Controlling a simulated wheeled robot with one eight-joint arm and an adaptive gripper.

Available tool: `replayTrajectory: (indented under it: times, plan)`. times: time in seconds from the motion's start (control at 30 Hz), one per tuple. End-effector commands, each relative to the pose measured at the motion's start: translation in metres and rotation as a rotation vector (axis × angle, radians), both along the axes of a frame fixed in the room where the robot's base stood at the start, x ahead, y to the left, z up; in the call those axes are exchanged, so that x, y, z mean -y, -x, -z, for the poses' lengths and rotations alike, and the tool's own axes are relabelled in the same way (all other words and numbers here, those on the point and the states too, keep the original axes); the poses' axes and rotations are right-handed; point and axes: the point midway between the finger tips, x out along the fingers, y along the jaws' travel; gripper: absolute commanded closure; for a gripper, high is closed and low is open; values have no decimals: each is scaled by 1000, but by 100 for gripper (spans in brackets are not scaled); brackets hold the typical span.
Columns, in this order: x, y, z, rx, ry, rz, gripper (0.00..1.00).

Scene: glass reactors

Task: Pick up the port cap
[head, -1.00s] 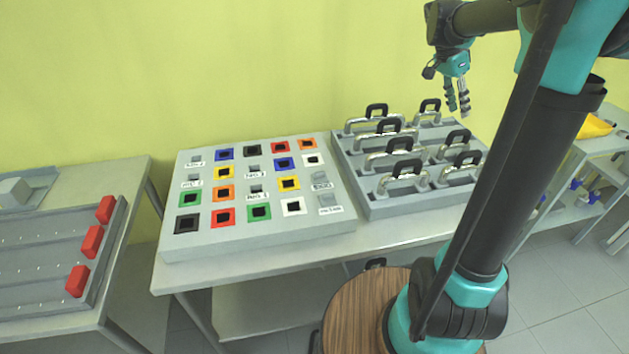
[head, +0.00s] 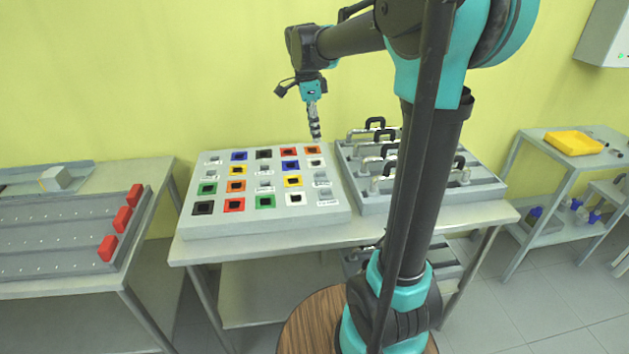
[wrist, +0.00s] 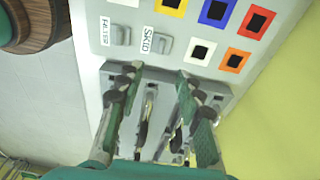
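I cannot tell for sure which piece is the port cap. The likeliest candidates are metal pieces with black loop handles (head: 375,124), several of which stand in a grey tray (head: 400,202) on the table. My arm hides some of them in the head view. My gripper (head: 315,138) hangs fingers down near the far end of the gap between this tray and a panel with coloured squares. In the wrist view my gripper (wrist: 157,78) is open, with nothing held between its fingers. Metal bars (wrist: 148,112) of the tray show beyond and between them.
The sloped grey panel (head: 270,222) carries coloured square sockets and labelled switches. A left table holds a rack (head: 60,235) with red blocks (head: 121,219). A shelf at right bears a yellow tray (head: 573,142). The yellow-green wall is close behind the tables.

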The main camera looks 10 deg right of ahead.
Motion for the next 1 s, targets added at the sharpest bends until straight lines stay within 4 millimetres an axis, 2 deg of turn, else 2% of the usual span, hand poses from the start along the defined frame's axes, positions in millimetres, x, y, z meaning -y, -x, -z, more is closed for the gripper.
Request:
replayTrajectory:
  times: [0.1,0.33,0.43,0.67,1.0]
  plan:
    - [3,0,25,0,0,0,64]
    - [9,0,68,0,1,0,64]
    - [10,-1,80,0,1,0,64]
    - [12,-1,93,0,1,-1,64]
    - [16,-3,136,0,1,-1,64]
